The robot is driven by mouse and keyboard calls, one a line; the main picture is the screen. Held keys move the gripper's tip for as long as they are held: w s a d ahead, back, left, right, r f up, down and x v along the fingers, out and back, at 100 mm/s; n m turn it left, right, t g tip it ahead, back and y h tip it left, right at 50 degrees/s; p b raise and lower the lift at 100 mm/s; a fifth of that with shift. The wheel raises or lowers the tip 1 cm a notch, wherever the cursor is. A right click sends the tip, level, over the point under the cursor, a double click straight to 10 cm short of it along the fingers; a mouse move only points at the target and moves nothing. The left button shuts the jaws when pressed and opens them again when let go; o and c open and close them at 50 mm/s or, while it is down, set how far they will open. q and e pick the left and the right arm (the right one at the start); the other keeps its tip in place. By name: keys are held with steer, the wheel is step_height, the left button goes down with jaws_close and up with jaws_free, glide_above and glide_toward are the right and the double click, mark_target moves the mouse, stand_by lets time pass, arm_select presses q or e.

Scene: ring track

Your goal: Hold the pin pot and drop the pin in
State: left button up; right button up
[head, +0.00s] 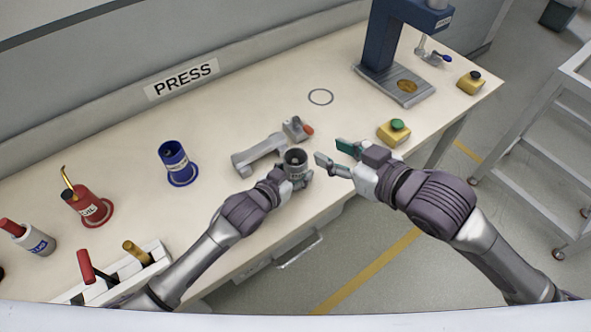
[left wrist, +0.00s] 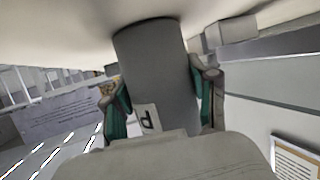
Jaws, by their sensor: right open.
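The pin pot (head: 295,158) is a dark grey cup with a pale label, standing upright near the table's front edge. My left gripper (head: 294,176) is around its side, and in the left wrist view the grey pot (left wrist: 153,75) sits between the green-padded fingers. My right gripper (head: 333,153) is open just to the right of the pot, with no pin seen between its fingers. The inside of the pot is dark, with a small greyish shape in it; I cannot tell whether that is the pin.
A grey clamp-like fixture (head: 259,155) lies close behind the pot. A yellow box with a green button (head: 394,131) is to the right, before the blue press (head: 380,45). Blue (head: 176,160) and red (head: 88,207) containers stand left. The table around the ring mark (head: 320,97) is clear.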

arm_select(q)
steer(key=o, duration=0.4)
steer(key=shift+s, duration=0.1)
steer(key=v, duration=1.2)
steer(key=shift+f, duration=0.15)
